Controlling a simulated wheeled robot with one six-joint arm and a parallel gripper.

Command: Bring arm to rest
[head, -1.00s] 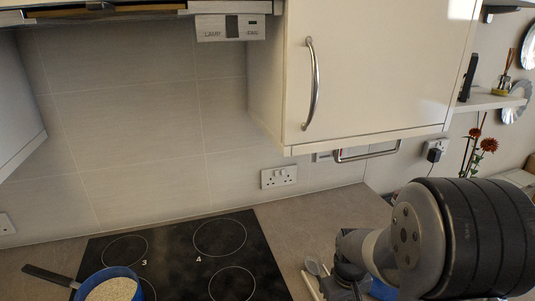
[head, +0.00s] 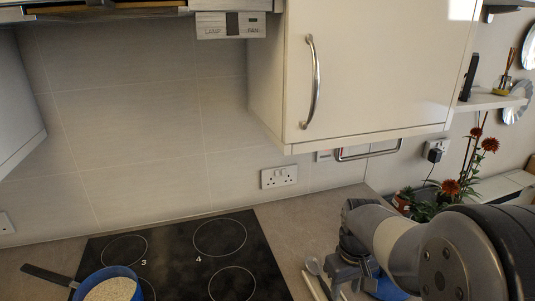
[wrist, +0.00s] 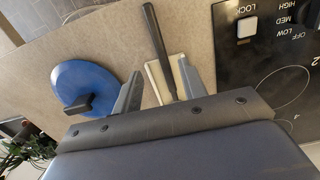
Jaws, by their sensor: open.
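My arm reaches in at the lower right of the head view, over the counter right of the hob. My gripper (wrist: 160,68) is open in the wrist view, with its two grey fingers apart. Nothing is held between them. A round blue lid (wrist: 84,75) with a dark knob lies left of the fingers. In the head view my arm hides part of the counter beneath it.
The black hob (head: 190,260) holds a blue pan (head: 133,272) of pale contents, handle to the left. A cream wall cabinet (head: 380,70) with a metal handle hangs above. A potted red-flowered plant (head: 450,188) stands behind my arm.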

